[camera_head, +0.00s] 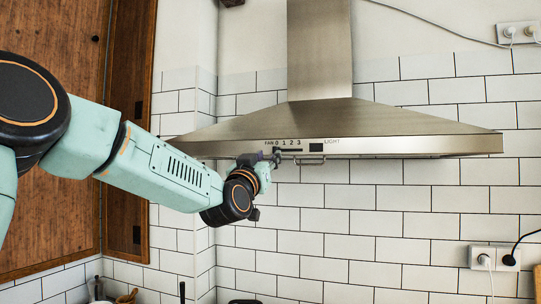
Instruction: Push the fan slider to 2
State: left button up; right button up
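The metal range hood (400,140) hangs on the tiled wall, with a control strip on its front edge. The fan slider's dark slot (291,151) lies under the printed label "FAN 0 1 2 3". My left arm reaches in from the left, and its small gripper (274,157) is at the left end of the slot, near the 0. The gripper covers that end, so the slider knob's exact position is hidden. I cannot tell whether the fingers touch the knob, or whether they are open or shut. My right gripper is not in view.
A dark light switch (316,147) sits right of the slot, beside the "LIGHT" label. A thin rail (310,161) runs under the hood's front edge. A wooden cabinet (60,220) stands at the left behind my arm. Wall sockets (494,258) are at the lower right.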

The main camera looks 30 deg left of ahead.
aim_at(275, 149)
pick_arm(q)
jog(key=w+r+p, duration=0.1)
jog(key=w+r, duration=0.1)
jog(key=w, duration=0.1)
jog(key=shift+r, duration=0.1)
jog(key=shift+w, duration=0.3)
jog(key=shift+s+a, duration=0.2)
jog(key=shift+a, duration=0.15)
jog(key=shift+d, duration=0.3)
jog(key=c, duration=0.5)
grip_shut()
jog(key=shift+a, duration=0.1)
